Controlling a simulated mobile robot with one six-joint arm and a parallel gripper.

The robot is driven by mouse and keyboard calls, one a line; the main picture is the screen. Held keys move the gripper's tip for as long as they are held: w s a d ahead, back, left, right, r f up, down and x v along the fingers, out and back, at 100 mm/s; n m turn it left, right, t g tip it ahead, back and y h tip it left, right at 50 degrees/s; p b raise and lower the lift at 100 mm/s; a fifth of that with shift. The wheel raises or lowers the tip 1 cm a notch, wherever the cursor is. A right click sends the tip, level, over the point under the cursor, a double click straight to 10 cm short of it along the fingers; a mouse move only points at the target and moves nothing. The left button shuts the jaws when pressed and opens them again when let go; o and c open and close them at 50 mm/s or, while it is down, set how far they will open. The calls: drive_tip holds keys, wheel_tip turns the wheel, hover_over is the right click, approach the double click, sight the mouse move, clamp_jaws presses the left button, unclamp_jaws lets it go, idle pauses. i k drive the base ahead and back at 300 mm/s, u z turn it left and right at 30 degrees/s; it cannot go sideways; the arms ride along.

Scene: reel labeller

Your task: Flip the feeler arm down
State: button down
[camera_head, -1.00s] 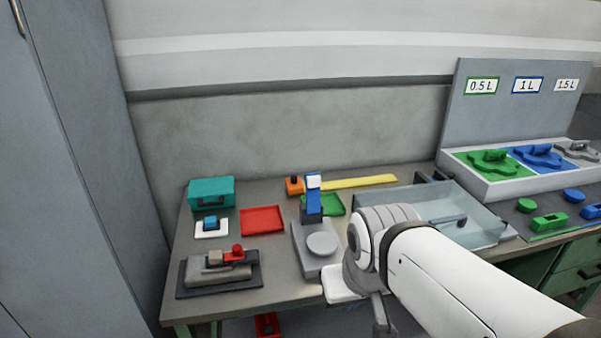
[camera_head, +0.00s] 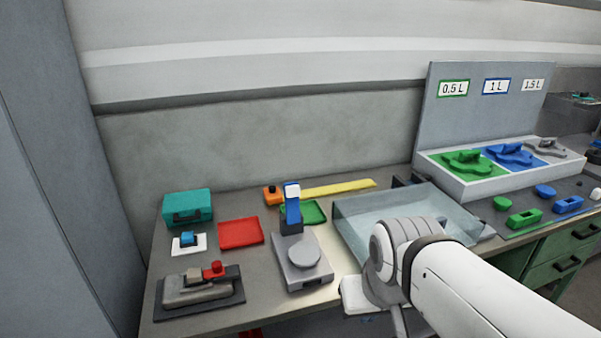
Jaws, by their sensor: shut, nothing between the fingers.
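A grey device (camera_head: 305,268) with a round grey disc (camera_head: 304,255) on top stands near the middle of the table. A blue arm (camera_head: 292,210) with a white tip stands upright at its back; it looks like the feeler arm, raised. My white arm comes in from the lower right. My gripper (camera_head: 400,322) seems to be the grey part below the wrist, cut off by the bottom edge. It is shut and empty, to the right of the device and apart from it. Its fingertips are not clearly visible.
A clear bin (camera_head: 350,232) stands right of the device. A red tray (camera_head: 240,234), green tray (camera_head: 316,213), teal case (camera_head: 187,207) and black-based fixture (camera_head: 230,301) with a red knob lie around it. A board with green and blue parts (camera_head: 465,160) is at right.

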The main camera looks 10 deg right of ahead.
sight(291, 190)
drive_tip(key=z, duration=0.1)
drive_tip(key=i, duration=1)
drive_tip(key=z, duration=0.05)
